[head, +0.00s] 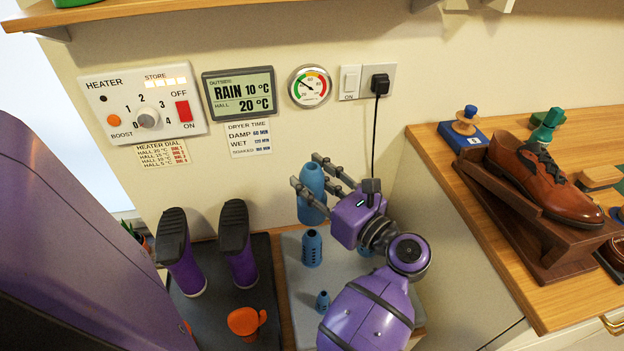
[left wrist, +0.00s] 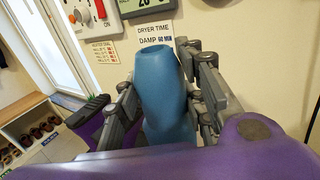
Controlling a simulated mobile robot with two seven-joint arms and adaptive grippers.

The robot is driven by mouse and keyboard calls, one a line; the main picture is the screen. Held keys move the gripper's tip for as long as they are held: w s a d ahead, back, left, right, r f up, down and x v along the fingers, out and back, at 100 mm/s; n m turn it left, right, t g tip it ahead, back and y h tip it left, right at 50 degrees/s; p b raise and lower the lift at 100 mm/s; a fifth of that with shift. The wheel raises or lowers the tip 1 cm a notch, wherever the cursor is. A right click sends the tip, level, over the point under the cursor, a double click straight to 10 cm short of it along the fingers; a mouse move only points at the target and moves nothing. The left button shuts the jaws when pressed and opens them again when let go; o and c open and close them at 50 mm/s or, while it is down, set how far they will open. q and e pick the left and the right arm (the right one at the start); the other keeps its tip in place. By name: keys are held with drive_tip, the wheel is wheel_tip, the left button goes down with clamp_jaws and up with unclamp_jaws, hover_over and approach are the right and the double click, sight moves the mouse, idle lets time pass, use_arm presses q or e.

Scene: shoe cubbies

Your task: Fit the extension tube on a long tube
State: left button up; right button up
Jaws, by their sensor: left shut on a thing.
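My left gripper (head: 307,175) is shut on a wide blue tube (head: 312,196), which looks like the extension tube. The tube is held roughly upright, above and a little behind a standing ribbed blue tube (head: 311,250). In the left wrist view the held tube (left wrist: 165,100) sits between the two fingers, its open top end up. A shorter blue tube (head: 322,301) stands nearer the front. Another blue piece (head: 365,251) shows partly behind my left gripper. These stand on a grey dryer base (head: 298,275). My right gripper is not in view.
Two upturned purple boots (head: 182,265) stand on a dark mat (head: 215,325) with an orange cup-like piece (head: 243,321). A black cord (head: 375,135) hangs from the wall socket. A wooden counter (head: 530,290) with a brown shoe (head: 545,185) is at right.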

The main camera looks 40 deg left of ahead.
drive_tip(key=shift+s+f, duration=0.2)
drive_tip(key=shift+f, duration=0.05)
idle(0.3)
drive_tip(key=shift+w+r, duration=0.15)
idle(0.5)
use_arm(q)
drive_tip(key=shift+f+b, duration=0.1)
drive_tip(key=shift+b, duration=0.2)
drive_tip(key=shift+f, duration=0.15)
drive_tip(key=shift+f+b, duration=0.2)
drive_tip(key=shift+b, duration=0.15)
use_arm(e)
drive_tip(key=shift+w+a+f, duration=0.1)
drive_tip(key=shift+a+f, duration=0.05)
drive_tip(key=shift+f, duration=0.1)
use_arm(q)
drive_tip(key=shift+f+b, duration=1.3)
drive_tip(key=shift+f, duration=0.15)
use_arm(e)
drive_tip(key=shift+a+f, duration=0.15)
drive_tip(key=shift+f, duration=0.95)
